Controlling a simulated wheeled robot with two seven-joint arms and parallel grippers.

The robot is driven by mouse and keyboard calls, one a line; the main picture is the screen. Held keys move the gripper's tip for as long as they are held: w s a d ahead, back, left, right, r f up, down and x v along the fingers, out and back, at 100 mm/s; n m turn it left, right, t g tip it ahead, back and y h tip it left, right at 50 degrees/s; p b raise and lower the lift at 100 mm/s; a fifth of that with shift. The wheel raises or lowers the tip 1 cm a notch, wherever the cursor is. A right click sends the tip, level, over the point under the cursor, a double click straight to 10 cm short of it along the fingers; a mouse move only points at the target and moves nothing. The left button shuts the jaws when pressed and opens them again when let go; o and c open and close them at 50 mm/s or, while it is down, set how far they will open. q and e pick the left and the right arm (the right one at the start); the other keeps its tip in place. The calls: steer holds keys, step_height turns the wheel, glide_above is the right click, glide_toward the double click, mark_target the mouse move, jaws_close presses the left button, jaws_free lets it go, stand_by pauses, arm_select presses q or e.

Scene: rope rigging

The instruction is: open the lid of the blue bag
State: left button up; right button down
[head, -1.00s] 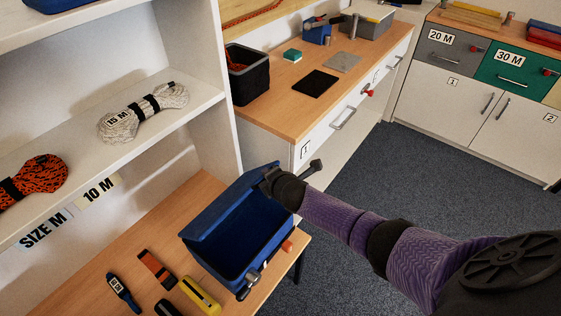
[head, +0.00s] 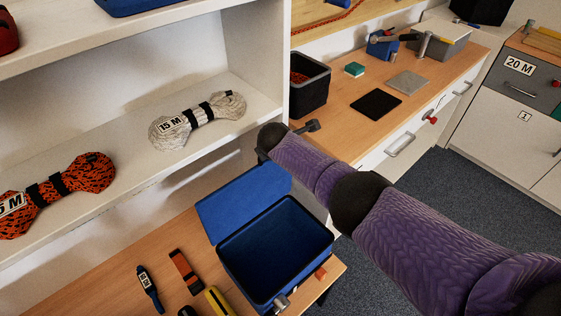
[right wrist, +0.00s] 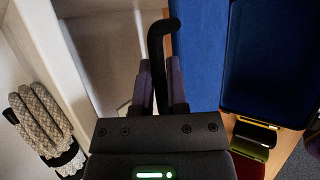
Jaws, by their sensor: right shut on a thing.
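The blue bag (head: 276,245) is a box-like container on the low wooden bench in the head view. Its mouth is uncovered and its inside looks empty. The blue lid (head: 240,200) is swung back from the mouth toward the shelf side. My right gripper (head: 262,154) is just beyond the lid's far edge, mostly hidden by my wrist. In the right wrist view, my right gripper (right wrist: 159,88) is shut on a black hooked bar (right wrist: 157,42). The lid (right wrist: 198,55) is right beside it; I cannot tell whether the bar joins it. My left gripper is not in view.
Several small tools lie on the bench (head: 115,262) left of the bag, including an orange one (head: 185,270). A white shelf (head: 120,165) with rope bundles stands above. A wooden counter (head: 345,125) with a black bin (head: 308,88) is behind. Carpet floor is free at right.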

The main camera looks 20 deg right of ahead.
steer(key=shift+w+a, duration=0.2)
steer(key=shift+w, duration=0.2)
steer(key=c, duration=0.9)
jaws_free()
steer(key=shift+r, duration=0.1)
steer(key=p+v, duration=0.9)
steer(key=v, duration=0.1)
steer(key=shift+w, duration=0.1)
